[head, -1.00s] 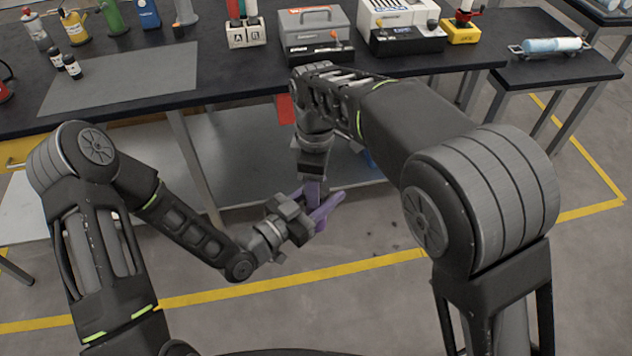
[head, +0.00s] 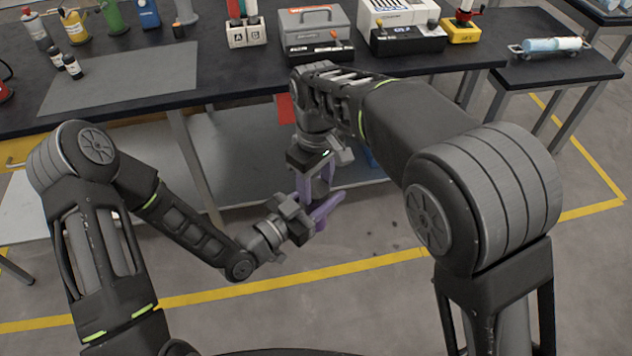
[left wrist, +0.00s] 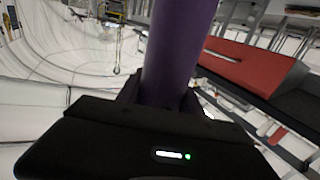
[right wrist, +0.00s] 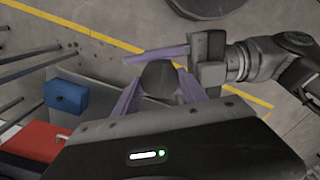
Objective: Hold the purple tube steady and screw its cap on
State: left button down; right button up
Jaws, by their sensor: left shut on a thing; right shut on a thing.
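The purple tube (left wrist: 180,45) fills the middle of the left wrist view, running up from between the jaws of my left gripper, which is shut on it. In the head view, my left gripper (head: 324,212) is low in front of the bench, its lavender fingers pointing right. My right gripper (head: 314,187) comes down just above it. In the right wrist view, a dark round cap (right wrist: 158,78) sits between the lavender fingers of my right gripper, seen end-on; it is shut on this cap. The cap hides the tube below it, so I cannot tell how they meet.
Behind the grippers stands a black bench (head: 240,80) with a grey mat (head: 125,78), bottles and a grey toolbox (head: 313,22). A red box (right wrist: 35,140) and a blue box (right wrist: 66,96) show in the right wrist view. The floor around the grippers is open.

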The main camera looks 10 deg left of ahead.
jog(key=m, duration=0.8)
jog(key=o, duration=1.5)
jog(key=shift+o, duration=0.2)
jog(key=shift+r, duration=0.1)
jog(key=shift+r, duration=2.15)
jog(key=shift+c, duration=0.4)
